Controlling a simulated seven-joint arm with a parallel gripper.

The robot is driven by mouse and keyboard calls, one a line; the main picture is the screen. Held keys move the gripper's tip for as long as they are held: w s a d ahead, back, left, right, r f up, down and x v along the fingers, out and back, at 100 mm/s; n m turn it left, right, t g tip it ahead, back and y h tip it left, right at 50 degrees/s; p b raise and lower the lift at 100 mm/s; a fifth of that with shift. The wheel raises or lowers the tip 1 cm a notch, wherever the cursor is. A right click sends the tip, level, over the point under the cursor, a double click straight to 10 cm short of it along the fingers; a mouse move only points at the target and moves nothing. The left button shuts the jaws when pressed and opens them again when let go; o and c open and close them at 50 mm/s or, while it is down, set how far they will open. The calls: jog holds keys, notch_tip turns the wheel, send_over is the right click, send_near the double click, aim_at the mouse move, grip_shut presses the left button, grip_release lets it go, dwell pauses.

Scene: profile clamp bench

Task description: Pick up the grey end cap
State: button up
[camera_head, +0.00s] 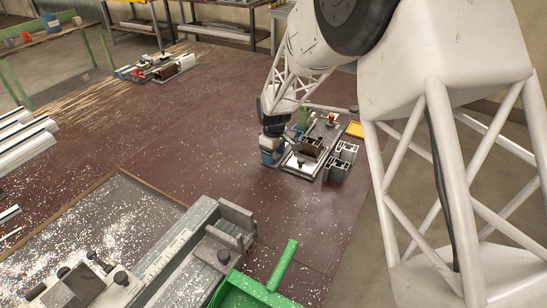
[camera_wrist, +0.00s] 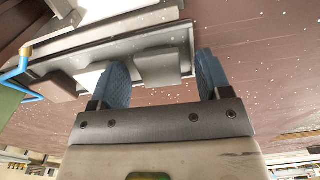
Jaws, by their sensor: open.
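In the wrist view, a small grey block (camera_wrist: 160,68), which looks like the grey end cap, sits at the edge of a metal tray or plate (camera_wrist: 110,42). My gripper (camera_wrist: 162,72) is open, with one blue finger on each side of the block. A gap shows between the block and each finger; I cannot tell its depth relative to the fingertips. In the head view, my gripper (camera_head: 269,155) is low at the left edge of the clamp plate (camera_head: 296,165). The end cap cannot be made out there.
Dark and grey profile pieces (camera_head: 340,163) stand right of the plate, with a yellow tray (camera_head: 355,130) behind. A green dustpan (camera_head: 245,291) and a grey vise (camera_head: 190,248) are in front. The brown tabletop (camera_head: 200,150) left of my gripper is mostly clear.

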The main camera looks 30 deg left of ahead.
aim_at(274, 155)
jog(key=shift+c, duration=0.4)
jog(key=c, duration=0.9)
jog(key=shift+r, duration=0.15)
jog(key=shift+r, duration=0.8)
jog(key=shift+s+d+r, duration=0.15)
jog(key=shift+r, duration=0.75)
jog(key=s+d, duration=0.3)
jog(key=s, duration=0.1)
jog(key=s+d+r, duration=0.1)
jog(key=s+d, duration=0.2)
jog(key=d, duration=0.1)
jog(key=s+d, duration=0.3)
jog(key=s, duration=0.1)
jog(key=shift+s+d+r, duration=0.15)
jog(key=shift+s+d, duration=0.05)
jog(key=shift+s, duration=0.15)
